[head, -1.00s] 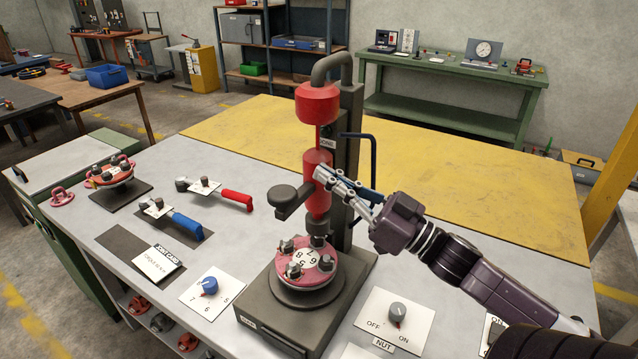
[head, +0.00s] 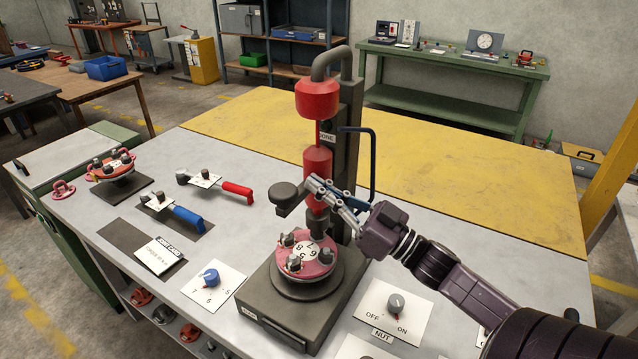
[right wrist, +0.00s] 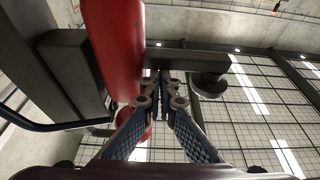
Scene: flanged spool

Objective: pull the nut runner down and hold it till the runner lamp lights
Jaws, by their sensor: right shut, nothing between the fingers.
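The nut runner (head: 317,165) is a red cylinder hanging under a red upper housing (head: 316,98) on a dark column. A dark side bar with a round knob (head: 285,193) sticks out to its left. My right gripper (head: 312,182) is shut and empty, its fingertips beside the red cylinder and at the side bar. In the right wrist view the fingertips (right wrist: 163,78) reach the bar (right wrist: 185,60) next to the red body (right wrist: 115,45); whether they touch is unclear. Below is a pink spool (head: 305,260) with several nuts. I cannot make out a lit runner lamp. My left gripper is not in view.
A blue hooked rod (head: 373,165) stands right of the column. The OFF/ON nut knob (head: 396,302) and a blue dial (head: 210,278) lie in front. Blue and red-handled tools (head: 187,215) and another spool (head: 112,168) are left. The yellow bench top (head: 450,160) behind is clear.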

